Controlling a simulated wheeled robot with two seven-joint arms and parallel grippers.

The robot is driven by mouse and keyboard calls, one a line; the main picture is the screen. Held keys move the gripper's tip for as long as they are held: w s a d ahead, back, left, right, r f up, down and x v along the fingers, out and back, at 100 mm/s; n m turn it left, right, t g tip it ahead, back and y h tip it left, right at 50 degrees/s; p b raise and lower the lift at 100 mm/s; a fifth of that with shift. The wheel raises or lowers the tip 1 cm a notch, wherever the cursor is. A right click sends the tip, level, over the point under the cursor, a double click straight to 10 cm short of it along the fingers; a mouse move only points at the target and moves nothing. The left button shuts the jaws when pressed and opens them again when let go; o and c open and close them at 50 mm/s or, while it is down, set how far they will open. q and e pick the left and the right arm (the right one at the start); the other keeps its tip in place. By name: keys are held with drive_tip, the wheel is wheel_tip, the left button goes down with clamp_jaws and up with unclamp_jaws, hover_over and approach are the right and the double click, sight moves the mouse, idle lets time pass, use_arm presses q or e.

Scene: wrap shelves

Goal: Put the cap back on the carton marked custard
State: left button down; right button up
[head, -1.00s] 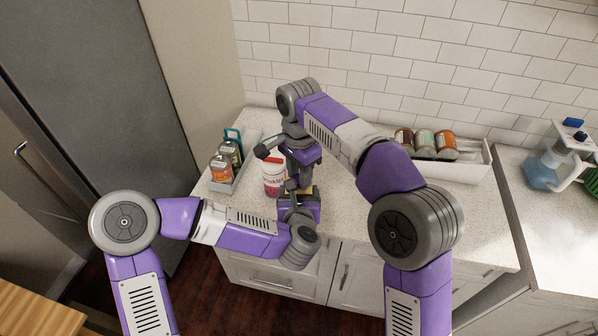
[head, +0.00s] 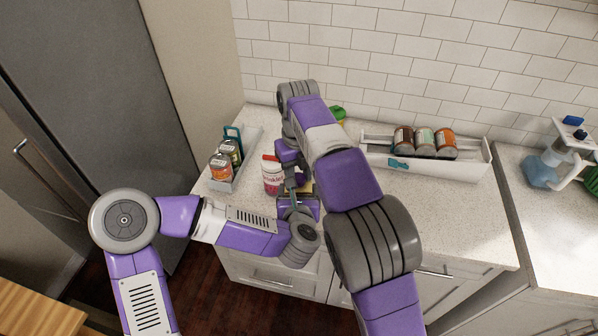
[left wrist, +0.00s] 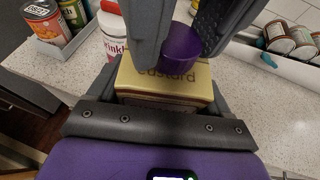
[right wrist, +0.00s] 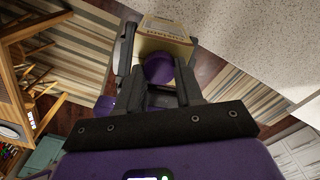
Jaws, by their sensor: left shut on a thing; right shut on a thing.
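The yellow carton marked custard (left wrist: 165,88) is held in my left gripper (left wrist: 165,100); only a sliver of the carton (head: 306,187) shows in the head view. The purple cap (left wrist: 181,46) is between the fingers of my right gripper (right wrist: 157,80), which is shut on it. In the right wrist view the cap (right wrist: 158,68) overlaps the carton (right wrist: 168,44). The cap is at the carton's top area; I cannot tell whether it touches or is seated. In the head view my right arm and the grippers hide most of this.
A white tub with a red lid (head: 271,176) stands close to the left of the grippers. A grey tray (head: 222,186) with cans is farther left. A white rack (head: 455,168) with several cans stands right. A green thing (head: 337,113) lies behind my right arm. Counter between is clear.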

drive_tip(key=shift+r+m, duration=0.1)
drive_tip(key=shift+m, duration=0.2)
drive_tip(key=o, duration=1)
drive_tip(key=shift+r, duration=2.25)
drive_tip(key=shift+c, duration=0.4)
